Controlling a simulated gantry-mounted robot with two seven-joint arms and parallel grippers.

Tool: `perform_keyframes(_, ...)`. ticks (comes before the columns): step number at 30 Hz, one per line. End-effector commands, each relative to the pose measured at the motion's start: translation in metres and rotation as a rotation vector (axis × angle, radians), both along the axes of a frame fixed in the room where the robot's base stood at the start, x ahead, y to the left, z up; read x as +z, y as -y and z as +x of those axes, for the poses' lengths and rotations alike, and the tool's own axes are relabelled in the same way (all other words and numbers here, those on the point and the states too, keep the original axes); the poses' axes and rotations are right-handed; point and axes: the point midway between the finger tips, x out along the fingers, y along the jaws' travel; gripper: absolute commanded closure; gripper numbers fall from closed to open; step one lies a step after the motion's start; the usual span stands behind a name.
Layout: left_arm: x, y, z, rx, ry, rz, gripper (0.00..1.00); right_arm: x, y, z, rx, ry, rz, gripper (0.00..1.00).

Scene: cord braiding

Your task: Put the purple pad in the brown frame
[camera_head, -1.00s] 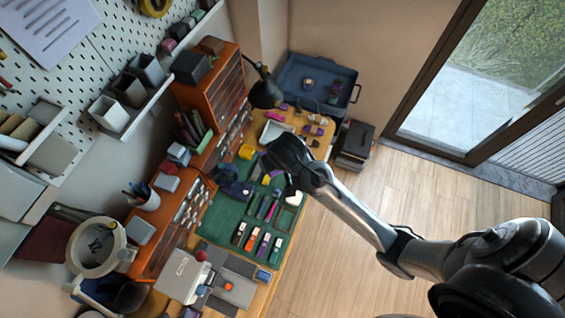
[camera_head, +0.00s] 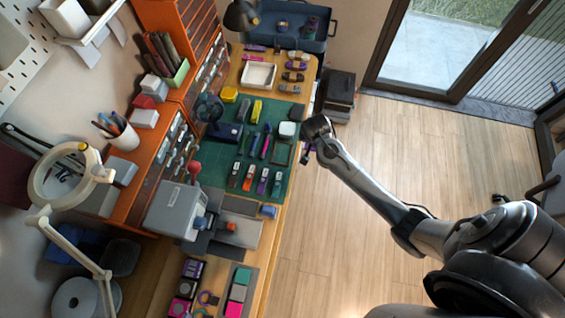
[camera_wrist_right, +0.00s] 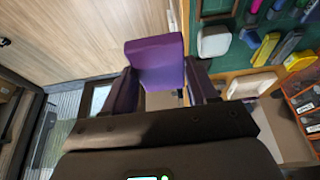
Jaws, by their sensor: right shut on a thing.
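My right gripper (camera_head: 308,150) hangs just off the right edge of the green mat, over the floor side of the table. In the right wrist view it is shut on a purple pad (camera_wrist_right: 155,60), which sits upright between the two fingers. In the head view the pad is small and mostly hidden by the gripper. A dark square outline, possibly the brown frame (camera_head: 281,154), lies on the mat's right edge below a white rounded block (camera_head: 287,130). The pad is apart from it. My left gripper is not in view.
The green mat (camera_head: 213,165) holds several markers and coloured tools. A white tray (camera_head: 258,75) and small purple and grey pieces lie above it on the table. A grey machine (camera_head: 176,210) stands at lower left. Open floor lies to the right.

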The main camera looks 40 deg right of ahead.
Motion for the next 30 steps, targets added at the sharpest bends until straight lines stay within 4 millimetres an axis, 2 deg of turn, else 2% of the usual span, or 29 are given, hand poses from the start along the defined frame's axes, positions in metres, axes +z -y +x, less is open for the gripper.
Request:
perform_keyframes(1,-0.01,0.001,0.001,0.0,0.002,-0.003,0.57,-0.009,0.002,0.001,-0.001,0.002,0.0,0.74)
perform_keyframes(8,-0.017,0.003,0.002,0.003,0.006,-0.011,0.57,-0.022,-0.003,0.009,0.001,0.0,0.0,0.74)
perform_keyframes(21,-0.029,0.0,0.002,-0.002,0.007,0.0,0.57,-0.071,-0.055,0.073,0.001,0.001,0.0,0.74)
perform_keyframes(30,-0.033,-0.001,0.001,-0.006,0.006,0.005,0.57,-0.085,-0.07,0.091,-0.001,0.002,-0.001,0.74)
